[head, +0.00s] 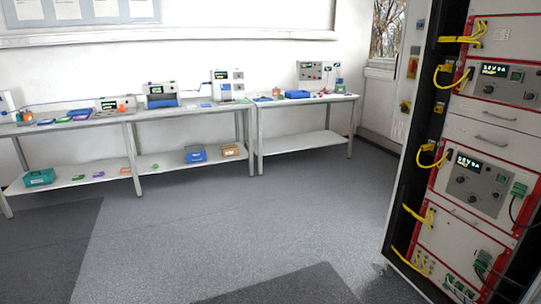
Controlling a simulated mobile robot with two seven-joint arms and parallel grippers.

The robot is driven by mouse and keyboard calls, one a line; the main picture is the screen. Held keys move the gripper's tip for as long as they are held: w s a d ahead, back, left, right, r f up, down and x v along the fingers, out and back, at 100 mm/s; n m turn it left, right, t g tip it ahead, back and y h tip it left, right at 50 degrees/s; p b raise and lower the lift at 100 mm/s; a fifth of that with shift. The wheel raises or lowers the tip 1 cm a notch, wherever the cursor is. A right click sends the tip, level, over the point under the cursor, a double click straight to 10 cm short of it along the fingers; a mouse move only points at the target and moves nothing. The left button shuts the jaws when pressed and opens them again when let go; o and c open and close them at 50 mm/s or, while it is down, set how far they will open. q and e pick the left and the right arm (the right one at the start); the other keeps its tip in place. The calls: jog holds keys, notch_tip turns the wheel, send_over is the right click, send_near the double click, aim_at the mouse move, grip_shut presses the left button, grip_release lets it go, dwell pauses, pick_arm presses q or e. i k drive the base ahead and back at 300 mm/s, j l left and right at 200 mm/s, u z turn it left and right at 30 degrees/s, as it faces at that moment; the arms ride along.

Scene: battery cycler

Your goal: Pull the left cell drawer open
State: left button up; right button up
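A tall battery cycler rack stands at the right edge of the head view, cut off by the picture edge. I cannot tell from the picture which one is the left cell drawer. Neither of my grippers is in view.
Yellow cables (412,216) hang along the rack's left side. Two display units (510,82) (472,185) have lit screens. White benches (190,112) with instruments and boxes line the far wall. Grey floor (240,220) between benches and rack is free, with dark mats (290,286).

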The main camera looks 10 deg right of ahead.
aim_at(524, 150)
jog(key=i+l+z, duration=0.1)
jog(key=i+z, duration=0.8)
jog(key=i+j+z, duration=0.3)
jog(key=i+z, duration=0.15)
jog(key=i, duration=0.05)
